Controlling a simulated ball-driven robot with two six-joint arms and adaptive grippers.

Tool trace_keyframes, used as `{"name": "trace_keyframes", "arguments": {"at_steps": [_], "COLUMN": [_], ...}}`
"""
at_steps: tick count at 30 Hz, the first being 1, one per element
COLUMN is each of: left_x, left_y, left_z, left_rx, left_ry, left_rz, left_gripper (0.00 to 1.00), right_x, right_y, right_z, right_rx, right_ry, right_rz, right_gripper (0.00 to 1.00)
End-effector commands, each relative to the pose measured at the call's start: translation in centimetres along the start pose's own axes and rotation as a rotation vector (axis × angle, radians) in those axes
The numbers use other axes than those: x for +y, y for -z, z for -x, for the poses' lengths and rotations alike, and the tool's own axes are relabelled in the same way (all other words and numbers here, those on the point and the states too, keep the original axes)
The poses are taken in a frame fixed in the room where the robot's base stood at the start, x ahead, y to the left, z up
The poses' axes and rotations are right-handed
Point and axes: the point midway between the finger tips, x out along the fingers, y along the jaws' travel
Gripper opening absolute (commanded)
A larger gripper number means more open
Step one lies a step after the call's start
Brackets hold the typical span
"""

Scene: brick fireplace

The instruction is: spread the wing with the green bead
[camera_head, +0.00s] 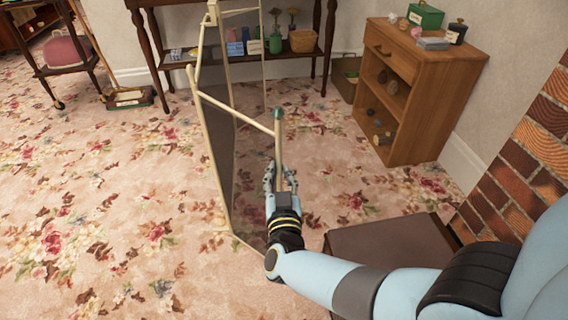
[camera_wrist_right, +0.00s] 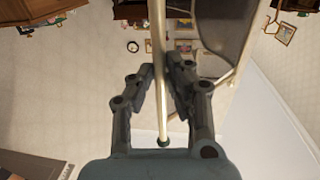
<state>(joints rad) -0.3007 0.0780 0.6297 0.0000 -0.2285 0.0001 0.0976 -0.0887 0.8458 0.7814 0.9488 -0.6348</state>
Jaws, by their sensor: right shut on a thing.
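A pale-framed folding stand (camera_head: 211,150) with dark see-through panels stands upright on the carpet. The green bead (camera_head: 277,113) tops a pale upright rod of its wing (camera_head: 278,145), where a slanting rail meets it. My right gripper (camera_head: 279,172) is shut on this rod below the bead. In the right wrist view the pale rod (camera_wrist_right: 158,45) passes between the fingers of the right gripper (camera_wrist_right: 163,75), and the bead (camera_wrist_right: 163,142) shows near the palm. The lower part of the rod is hidden behind the gripper. My left gripper is not in view.
A wooden cabinet (camera_head: 430,75) with small items stands at the right, beside the brick fireplace (camera_head: 520,165). A dark table (camera_head: 170,68) with bottles and boxes is behind the stand. A low brown surface (camera_head: 385,250) lies under my right arm. Carpet at the left is clear.

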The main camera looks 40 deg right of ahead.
Motion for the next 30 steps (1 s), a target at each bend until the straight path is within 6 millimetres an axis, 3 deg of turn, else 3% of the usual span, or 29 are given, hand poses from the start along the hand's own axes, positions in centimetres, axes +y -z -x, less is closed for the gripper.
{"name": "trace_keyframes", "arguments": {"at_steps": [9,10,15,23,30], "left_x": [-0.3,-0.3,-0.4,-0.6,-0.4], "left_y": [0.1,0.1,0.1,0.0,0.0], "left_z": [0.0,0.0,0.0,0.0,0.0], "left_rx": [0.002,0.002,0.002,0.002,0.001], "left_ry": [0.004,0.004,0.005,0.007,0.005], "left_rz": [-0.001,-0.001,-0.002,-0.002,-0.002], "left_gripper": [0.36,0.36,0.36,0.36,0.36], "right_x": [-0.2,-0.2,-0.2,-0.1,-0.1], "right_y": [-0.1,-0.1,-0.1,-0.1,-0.2], "right_z": [0.0,0.0,0.0,0.1,3.5], "right_rx": [-0.005,-0.005,-0.004,-0.003,-0.006], "right_ry": [0.004,0.004,0.003,0.002,0.002], "right_rz": [-0.003,-0.003,-0.002,-0.001,-0.002], "right_gripper": [0.00,0.15,0.36,0.36,0.36]}}
